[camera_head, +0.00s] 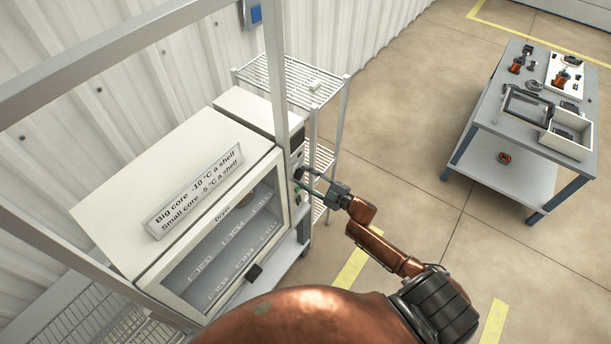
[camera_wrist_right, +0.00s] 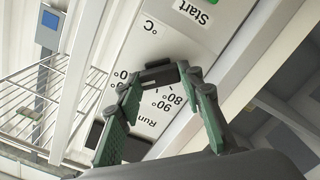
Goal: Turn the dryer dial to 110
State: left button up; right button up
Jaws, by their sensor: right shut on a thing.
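The white dryer (camera_head: 165,190) stands at the left in the head view, with a glass door and a sign on its top. Its control panel is on the right side of its front, and the wrist view shows this panel (camera_wrist_right: 150,35) close up. The dark dial (camera_wrist_right: 158,73) sits between my right gripper's fingertips. My right gripper (camera_head: 302,182) is shut on the dial; its green fingers (camera_wrist_right: 160,78) also show in the wrist view. The marks 80° and 90° are readable beside the dial; other marks are partly hidden by the fingers. I cannot tell where the dial points. My left gripper is not in view.
A green Start button (camera_wrist_right: 207,3) is on the panel near the dial. A wire shelf rack (camera_head: 330,95) stands close behind the dryer. A metal frame post (camera_head: 277,70) rises beside it. A table (camera_head: 485,110) with parts stands at the right, with open floor between.

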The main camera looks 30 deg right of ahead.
jog(key=shift+m+p, duration=0.5)
jog(key=shift+m, duration=1)
jog(key=o, duration=1.2)
jog(key=shift+c, duration=0.2)
jog(key=shift+s, duration=0.1)
jog(key=v, duration=1.2)
jog(key=shift+d+f, duration=0.1)
